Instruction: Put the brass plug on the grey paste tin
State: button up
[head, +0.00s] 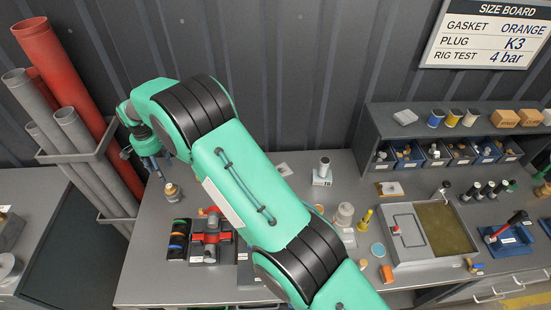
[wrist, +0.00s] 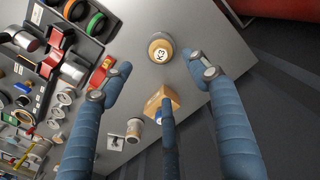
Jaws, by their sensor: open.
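The brass plug (wrist: 160,50), round with a pale top marked K3, stands on the bench just beyond my fingertips in the wrist view. In the head view the brass plug (head: 171,190) stands alone near the bench's left back. My gripper (wrist: 160,78) is open and empty, its blue fingers spread on either side of the line to the plug, not touching it. In the head view my gripper (head: 150,160) is partly hidden behind my arm. A greyish round tin (head: 344,212) right of my arm may be the grey paste tin; I cannot tell for certain.
A tray with coloured rings (head: 178,240) and a red fitting (head: 211,238) lie in front of the plug. A tan box (wrist: 160,102) and small cylinder (wrist: 134,128) stand nearby. Pipes (head: 90,130) rise at left. A shallow grey tray (head: 405,258) is at right.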

jog(key=w+d+r+t, duration=0.1)
jog(key=d+r, duration=1.7)
jog(key=r, duration=0.3)
jog(key=s+d+r+t+y, duration=0.1)
jog(key=s+d+r, duration=0.3)
jog(key=d+r, duration=0.4)
jog(key=s+d+r, duration=0.3)
jog(key=d+r, duration=0.3)
jog(key=d, duration=0.4)
jog(key=s+d+r+n+t, duration=0.1)
jog(key=s+d+r, duration=0.2)
jog(key=s+d, duration=0.5)
jog(key=s+d+r+t, duration=0.1)
jog(key=s+d+r, duration=0.2)
jog(key=s+d, duration=0.45)
jog(key=s+d+f, duration=0.2)
jog(key=s+d, duration=0.3)
jog(key=s, duration=0.3)
jog(key=s+d+f+t+h, duration=0.1)
jog(key=s+d+f, duration=0.1)
jog(key=s+d, duration=0.3)
jog(key=s, duration=0.4)
jog(key=shift+s+d+f+n+t, duration=0.2)
jog(key=shift+s+n+t, duration=0.05)
jog(key=shift+n+t, duration=0.05)
jog(key=shift+f, duration=0.1)
